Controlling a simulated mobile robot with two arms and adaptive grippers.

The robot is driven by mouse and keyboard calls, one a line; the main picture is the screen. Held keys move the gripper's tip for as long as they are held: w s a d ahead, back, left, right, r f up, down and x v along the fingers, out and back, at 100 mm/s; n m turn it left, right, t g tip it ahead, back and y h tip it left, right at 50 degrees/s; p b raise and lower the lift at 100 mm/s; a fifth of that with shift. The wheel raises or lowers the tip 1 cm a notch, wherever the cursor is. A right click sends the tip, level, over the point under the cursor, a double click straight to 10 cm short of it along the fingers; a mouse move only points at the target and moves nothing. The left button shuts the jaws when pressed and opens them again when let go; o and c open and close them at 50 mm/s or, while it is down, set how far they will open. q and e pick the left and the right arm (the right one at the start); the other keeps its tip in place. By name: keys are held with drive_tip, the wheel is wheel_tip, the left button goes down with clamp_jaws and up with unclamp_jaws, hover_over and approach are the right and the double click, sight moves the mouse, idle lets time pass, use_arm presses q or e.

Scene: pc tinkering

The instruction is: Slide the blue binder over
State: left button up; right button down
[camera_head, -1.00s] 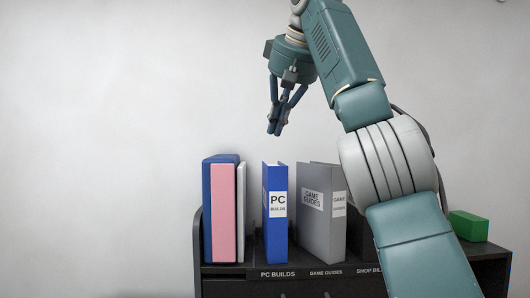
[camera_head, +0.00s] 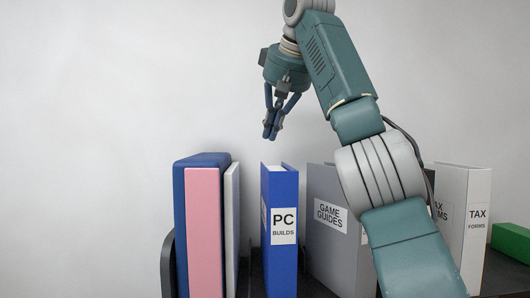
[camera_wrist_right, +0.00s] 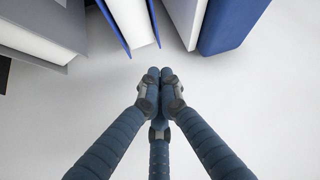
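The blue binder (camera_head: 281,235), labelled "PC BUILDS", stands upright on the dark shelf, with gaps on both sides. In the right wrist view its open top edge (camera_wrist_right: 132,20) shows at the top middle. My right gripper (camera_head: 270,136) is above the blue binder and touches nothing I can see. Its three blue fingers come together at the tips (camera_wrist_right: 160,76), with nothing between them. My left gripper is in neither view.
A blue book (camera_head: 180,225), a pink one (camera_head: 203,230) and a white one (camera_head: 232,225) stand left of the binder. A grey "GAME GUIDES" binder (camera_head: 330,250) stands right. Further right are a "TAX FORMS" binder (camera_head: 476,235) and a green box (camera_head: 511,241).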

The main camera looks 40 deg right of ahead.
drive_tip(key=x, duration=0.5)
drive_tip(key=p+x, duration=0.1)
drive_tip(key=x, duration=0.1)
drive_tip(key=shift+w+d+f, duration=0.1)
drive_tip(key=shift+w+d, duration=0.2)
drive_tip(key=shift+d, duration=0.05)
drive_tip(key=shift+s+a, duration=0.2)
drive_tip(key=shift+a, duration=0.05)
